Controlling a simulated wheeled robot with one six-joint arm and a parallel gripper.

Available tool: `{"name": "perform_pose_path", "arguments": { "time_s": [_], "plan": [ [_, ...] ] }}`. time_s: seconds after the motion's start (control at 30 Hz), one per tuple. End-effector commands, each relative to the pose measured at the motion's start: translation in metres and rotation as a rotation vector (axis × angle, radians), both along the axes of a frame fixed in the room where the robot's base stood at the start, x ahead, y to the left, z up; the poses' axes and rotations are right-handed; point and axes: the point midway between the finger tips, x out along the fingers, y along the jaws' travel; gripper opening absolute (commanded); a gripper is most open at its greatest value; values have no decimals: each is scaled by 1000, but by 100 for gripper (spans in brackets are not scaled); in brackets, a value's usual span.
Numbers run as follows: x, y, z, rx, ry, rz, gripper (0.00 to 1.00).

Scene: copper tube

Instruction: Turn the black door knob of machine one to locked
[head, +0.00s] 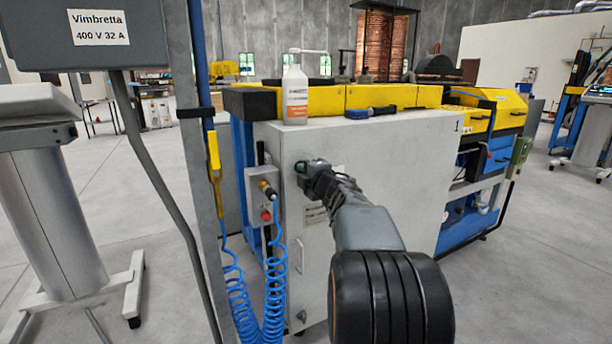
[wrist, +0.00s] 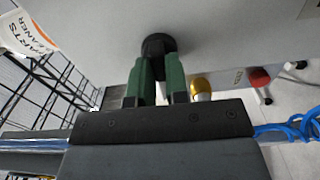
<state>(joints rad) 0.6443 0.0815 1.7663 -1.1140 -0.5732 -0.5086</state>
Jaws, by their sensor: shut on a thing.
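Machine one is a long blue, grey and yellow machine with a "1" on its pale door panel (head: 400,180). The black door knob (wrist: 158,44) shows at the top of the wrist view, round and set on the pale panel. My gripper (wrist: 158,68) has its two green fingers closed on either side of the knob. In the head view my gripper (head: 311,168) is at the panel's upper left, and it and the arm largely hide the knob there. The knob's turn angle and any lock marking cannot be made out.
Left of the panel are a control box (head: 265,195) with a red button and coiled blue hoses (head: 273,290). A grey post (head: 195,170) stands nearer.

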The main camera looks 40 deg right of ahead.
Motion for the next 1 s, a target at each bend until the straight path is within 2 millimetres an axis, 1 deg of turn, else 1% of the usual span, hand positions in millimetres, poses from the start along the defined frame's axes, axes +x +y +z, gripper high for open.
{"name": "perform_pose_path", "arguments": {
  "time_s": [0.2, 0.6, 0.63, 0.9, 1.0],
  "plan": [
    [0, 0, 0, -33, 4, 1, 0],
    [0, 0, 0, -37, 5, 1, 0],
    [0, 0, 0, -37, 5, 1, 16],
    [0, 0, 0, -36, 5, 0, 40],
    [0, 0, 0, -36, 5, 0, 40]
  ]
}}
